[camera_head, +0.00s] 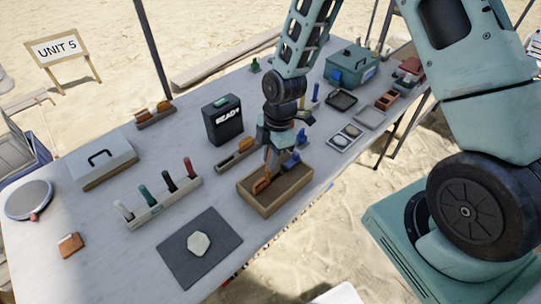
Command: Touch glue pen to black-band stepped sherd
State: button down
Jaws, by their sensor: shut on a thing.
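My gripper (280,142) points down over a wooden, sand-filled box (268,208) near the middle of the table. It is shut on an orange-brown sherd (262,185), whose lower part is inside the box. Whether the sherd touches the sand, and any black band or step on it, is too small to tell. A blue piece (291,160) shows beside the gripper at the box's far side. A rack (163,208) at the left holds a white pen (124,210), a green pen (147,195), a dark pen (169,182) and a red pen (189,168); which is the glue pen is unclear.
A black READY box (222,120) and a holder with sherds (237,156) stand behind the wooden box. Trays (346,137) and a teal toolbox (351,67) are farther right.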

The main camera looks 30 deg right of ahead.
jog(key=shift+f+b, duration=0.4)
jog(key=shift+f, duration=0.25)
dwell(1.5)
jog(key=shift+r, duration=0.1)
jog(key=shift+r+p, duration=3.35)
jog(key=shift+r, duration=0.6)
